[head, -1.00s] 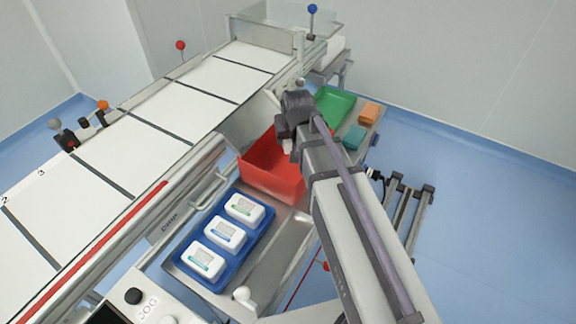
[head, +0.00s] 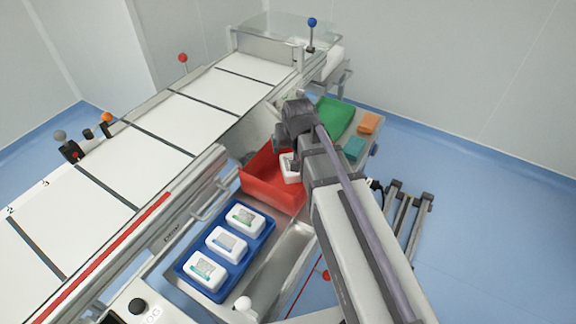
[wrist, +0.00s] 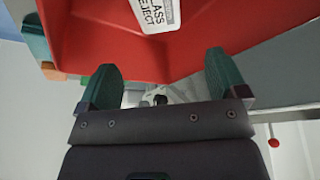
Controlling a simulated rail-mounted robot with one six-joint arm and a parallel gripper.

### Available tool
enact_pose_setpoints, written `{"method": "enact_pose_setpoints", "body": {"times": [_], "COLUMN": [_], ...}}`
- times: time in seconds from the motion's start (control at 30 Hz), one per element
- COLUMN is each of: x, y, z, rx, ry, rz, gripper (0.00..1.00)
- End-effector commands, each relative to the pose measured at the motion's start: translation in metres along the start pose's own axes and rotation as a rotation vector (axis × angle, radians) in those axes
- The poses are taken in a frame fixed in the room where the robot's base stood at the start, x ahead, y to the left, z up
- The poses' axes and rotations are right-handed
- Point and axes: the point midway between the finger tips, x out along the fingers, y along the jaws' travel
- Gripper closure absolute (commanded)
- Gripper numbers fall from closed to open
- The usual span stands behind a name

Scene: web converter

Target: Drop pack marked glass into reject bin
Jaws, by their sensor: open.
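The red reject bin (head: 262,180) stands beside the conveyor. In the wrist view its red wall (wrist: 100,35) carries a white label (wrist: 157,14) that partly reads "GLASS REJECT". A white thing (head: 289,168) shows at the bin's right part, mostly hidden by my arm; I cannot tell whether it is a pack or a label. My gripper (wrist: 163,82) is open above the bin, with nothing seen between its teal fingers. Three white packs, one (head: 245,219) green-marked, one (head: 228,243) blue-marked, one (head: 205,270) teal-marked, lie in the blue tray (head: 262,240). Their words are unreadable.
The white-panelled conveyor (head: 150,130) runs along the left. Behind the bin are a green tray (head: 335,117), an orange block (head: 368,122) and a teal block (head: 354,149). A metal rail and handle stand between conveyor and blue tray. The blue floor at right is mostly clear.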

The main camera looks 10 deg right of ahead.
Motion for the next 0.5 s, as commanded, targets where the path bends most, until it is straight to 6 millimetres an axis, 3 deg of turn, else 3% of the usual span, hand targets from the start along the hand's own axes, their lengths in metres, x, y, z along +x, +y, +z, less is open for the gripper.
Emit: {"method": "enact_pose_setpoints", "body": {"times": [0.03,0.23,0.33,0.5], "x": [-0.024,-0.074,-0.086,-0.086], "y": [0.0,0.0,0.0,0.0], "z": [-0.003,-0.004,-0.002,0.0], "rx": [0.0,0.0,0.0,0.0], "ry": [0.0,0.0,0.0,0.0], "rz": [0.0,0.0,0.0,0.0], "gripper": [0.09,0.09,0.09,0.09]}}
